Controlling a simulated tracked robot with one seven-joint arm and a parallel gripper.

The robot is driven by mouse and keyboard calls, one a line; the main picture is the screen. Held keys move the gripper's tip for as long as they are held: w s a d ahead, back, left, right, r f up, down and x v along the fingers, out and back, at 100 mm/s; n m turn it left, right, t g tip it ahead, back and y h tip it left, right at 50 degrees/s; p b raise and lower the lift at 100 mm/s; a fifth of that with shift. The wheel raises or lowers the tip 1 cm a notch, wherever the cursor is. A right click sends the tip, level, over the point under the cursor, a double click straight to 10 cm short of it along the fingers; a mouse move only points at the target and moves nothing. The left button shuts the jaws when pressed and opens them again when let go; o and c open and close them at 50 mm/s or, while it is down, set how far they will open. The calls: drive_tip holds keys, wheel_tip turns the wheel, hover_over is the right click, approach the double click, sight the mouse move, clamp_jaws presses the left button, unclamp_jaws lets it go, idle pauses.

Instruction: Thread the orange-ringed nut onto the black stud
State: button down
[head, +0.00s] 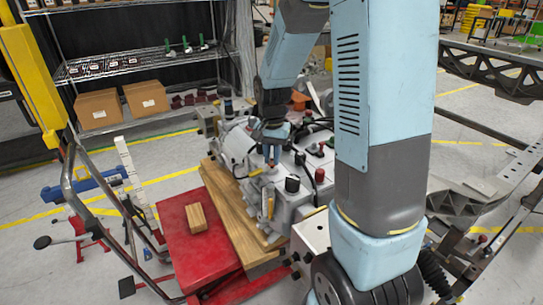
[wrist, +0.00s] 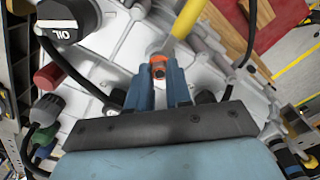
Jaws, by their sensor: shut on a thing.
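My gripper (wrist: 160,76) is shut on the orange-ringed nut (wrist: 158,69), which sits between the two blue fingertips in the wrist view. The nut shows an orange outer part with a dark middle. In the head view my gripper (head: 271,150) points down over the grey metal housing (head: 294,208), with a small orange-brown bit at its tips. I cannot make out the black stud for certain in either view; the nut and fingers may hide it. Whether the nut touches anything beneath it cannot be told.
A yellow handle (wrist: 186,20) stands close to the nut. A black oil cap (wrist: 66,18), a red cap (wrist: 47,76), a green connector (wrist: 47,108) and black hoses surround the fingers. A red cart (head: 178,222) bears a wood block (head: 197,218) beside wooden planks (head: 228,205).

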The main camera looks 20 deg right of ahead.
drive_tip(key=shift+s+f+n, duration=0.15)
drive_tip(key=shift+n, duration=0.65)
drive_tip(key=m, duration=0.5)
drive_tip(key=shift+f+m, duration=0.1)
drive_tip(key=shift+m, duration=0.2)
drive_tip(key=m, duration=0.5)
drive_tip(key=shift+f, duration=0.1)
drive_tip(key=m, duration=0.4)
